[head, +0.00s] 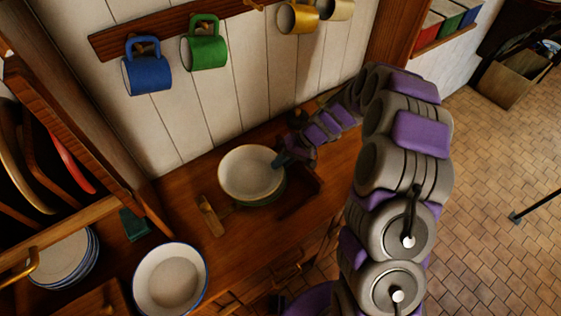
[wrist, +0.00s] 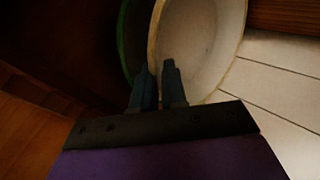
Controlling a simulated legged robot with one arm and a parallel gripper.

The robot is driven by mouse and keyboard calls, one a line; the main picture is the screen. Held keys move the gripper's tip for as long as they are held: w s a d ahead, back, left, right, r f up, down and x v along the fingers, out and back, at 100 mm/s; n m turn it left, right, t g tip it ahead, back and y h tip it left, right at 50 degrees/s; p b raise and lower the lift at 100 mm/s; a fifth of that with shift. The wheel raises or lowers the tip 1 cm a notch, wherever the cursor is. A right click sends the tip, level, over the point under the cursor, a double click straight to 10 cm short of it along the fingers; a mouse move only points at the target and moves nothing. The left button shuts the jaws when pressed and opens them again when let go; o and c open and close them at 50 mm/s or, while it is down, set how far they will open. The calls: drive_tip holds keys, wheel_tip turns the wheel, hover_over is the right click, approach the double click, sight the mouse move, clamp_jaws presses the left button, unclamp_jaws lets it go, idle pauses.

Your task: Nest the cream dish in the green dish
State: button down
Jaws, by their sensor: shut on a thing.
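The cream dish (head: 249,172) is over the green dish on the wooden counter, open side up. It also shows in the wrist view (wrist: 205,40). The green dish (head: 272,194) is mostly hidden under it; only its lower right edge shows, and a strip of its rim shows left of the cream dish in the wrist view (wrist: 124,45). I cannot tell whether the two dishes touch. My gripper (head: 280,160) is shut on the cream dish's right rim; in the wrist view its fingers (wrist: 158,82) straddle that rim.
A wooden-handled tool (head: 209,215) lies left of the dishes. A blue-rimmed white dish (head: 170,285) and a plate stack (head: 60,258) stand at lower left. Blue (head: 147,72) and green (head: 206,50) mugs hang on the wall above the counter (head: 240,240).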

drive_tip(key=shift+f, duration=0.25)
drive_tip(key=c, duration=1.1)
unclamp_jaws()
drive_tip(key=shift+r+p, duration=1.1)
drive_tip(key=shift+r, duration=2.95)
